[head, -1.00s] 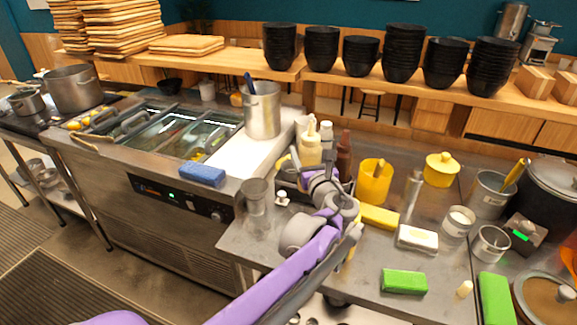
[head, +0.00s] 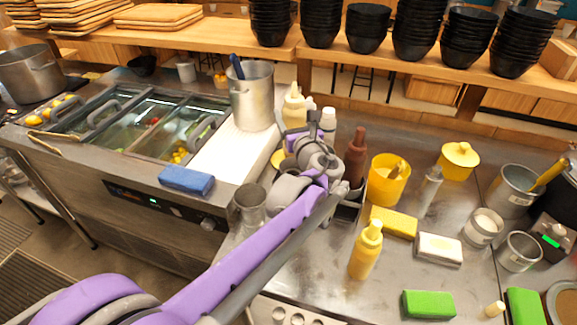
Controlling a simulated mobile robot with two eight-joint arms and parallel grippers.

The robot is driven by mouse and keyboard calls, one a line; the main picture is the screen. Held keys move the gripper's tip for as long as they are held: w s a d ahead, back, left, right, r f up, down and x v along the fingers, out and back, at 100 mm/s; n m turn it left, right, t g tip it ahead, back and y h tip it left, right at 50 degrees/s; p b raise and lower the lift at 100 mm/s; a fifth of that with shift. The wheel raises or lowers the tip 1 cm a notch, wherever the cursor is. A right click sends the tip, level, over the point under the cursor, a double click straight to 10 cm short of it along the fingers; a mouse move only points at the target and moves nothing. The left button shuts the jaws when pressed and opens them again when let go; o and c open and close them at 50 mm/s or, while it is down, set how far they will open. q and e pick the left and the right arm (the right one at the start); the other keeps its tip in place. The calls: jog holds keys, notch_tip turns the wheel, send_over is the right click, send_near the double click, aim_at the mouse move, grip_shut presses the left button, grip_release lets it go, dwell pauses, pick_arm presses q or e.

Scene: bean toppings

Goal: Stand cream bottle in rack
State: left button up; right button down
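The cream bottle (head: 294,110), with a pointed nozzle, is upright at the back end of the dark rack (head: 347,213). My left gripper (head: 305,138) is right at the bottle's lower part, in front of it. The wrist and purple arm hide the fingertips, the bottle's base and much of the rack, so I cannot tell whether the fingers grip it or whether its base is seated. A brown bottle (head: 356,160) and a white-capped bottle (head: 328,126) stand beside it at the rack. My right gripper is out of view.
A yellow squeeze bottle (head: 366,250) stands on the steel counter in front of the rack. A yellow tub (head: 387,180), yellow sponge (head: 393,222) and white sponge (head: 438,249) are to the right. A clear jug (head: 250,207) and steel pot (head: 252,96) are left of the arm.

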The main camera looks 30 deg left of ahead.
pick_arm(q)
jog(key=shift+w+a+f+b, duration=0.1)
jog(key=shift+f+b, duration=0.2)
jog(key=shift+f, duration=2.15)
jog(key=shift+w+a+f+b, duration=0.1)
jog(key=shift+f+b, duration=0.2)
jog(key=shift+f, duration=2.15)
jog(key=shift+f, duration=0.2)
jog(key=o, duration=0.5)
